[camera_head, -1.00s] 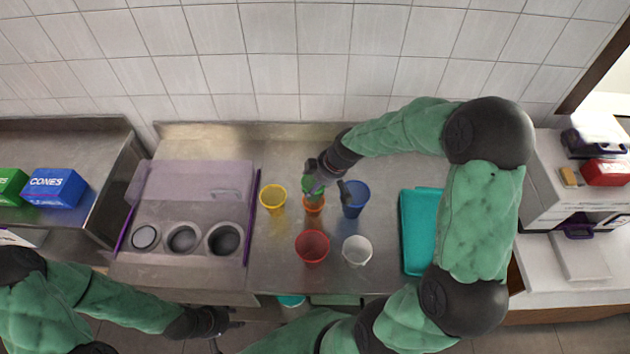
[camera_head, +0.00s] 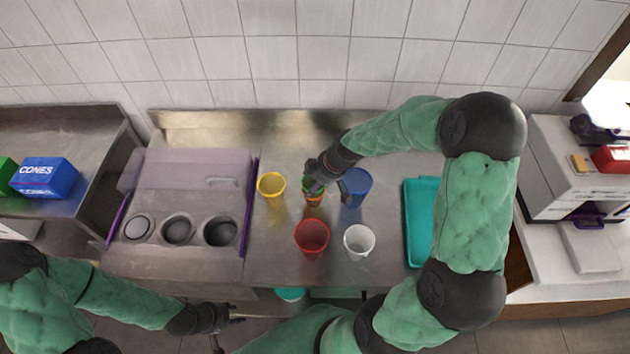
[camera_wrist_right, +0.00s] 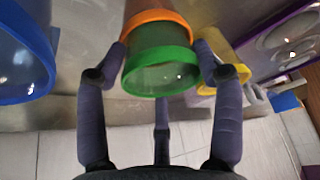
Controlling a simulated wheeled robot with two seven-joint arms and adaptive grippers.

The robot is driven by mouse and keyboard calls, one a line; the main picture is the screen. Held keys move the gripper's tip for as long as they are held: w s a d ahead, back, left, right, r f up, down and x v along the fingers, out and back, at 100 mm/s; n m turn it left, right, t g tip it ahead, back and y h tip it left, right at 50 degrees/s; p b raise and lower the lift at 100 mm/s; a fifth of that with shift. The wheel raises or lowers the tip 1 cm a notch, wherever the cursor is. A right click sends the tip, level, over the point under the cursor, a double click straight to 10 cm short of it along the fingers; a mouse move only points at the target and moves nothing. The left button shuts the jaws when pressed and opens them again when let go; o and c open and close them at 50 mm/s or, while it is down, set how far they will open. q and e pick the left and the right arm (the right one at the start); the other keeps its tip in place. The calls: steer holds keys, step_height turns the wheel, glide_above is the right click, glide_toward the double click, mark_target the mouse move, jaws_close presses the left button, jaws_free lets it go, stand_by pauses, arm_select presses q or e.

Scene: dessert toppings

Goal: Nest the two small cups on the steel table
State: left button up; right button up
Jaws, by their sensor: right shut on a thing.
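The small green cup (camera_wrist_right: 160,66) is between the fingers of my right gripper (camera_wrist_right: 160,72), which is shut on it. The small orange cup (camera_wrist_right: 160,20) is directly beyond the green one in the right wrist view, and its rim shows around the green cup's far side. In the head view the orange cup (camera_head: 313,202) stands on the steel table (camera_head: 285,258), with the green cup (camera_head: 312,189) at its mouth. How deep the green cup sits in it is hidden. My left gripper (camera_head: 226,321) is open and empty in front of the table.
A yellow cup (camera_head: 271,185) stands left of the orange cup and a blue cup (camera_head: 357,187) close on its right. A red cup (camera_head: 311,237) and a white cup (camera_head: 358,241) stand in front. A teal tray (camera_head: 418,222) lies at the right.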

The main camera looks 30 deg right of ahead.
steer(key=o, duration=0.9)
steer(key=shift+o, duration=0.2)
steer(key=shift+r, duration=0.1)
step_height(320, 180, up, 9)
steer(key=p, duration=0.5)
stand_by(0.9)
stand_by(0.4)
step_height(320, 180, up, 9)
steer(key=p, duration=0.9)
steer(key=shift+r+p, duration=0.25)
steer(key=shift+p, duration=0.2)
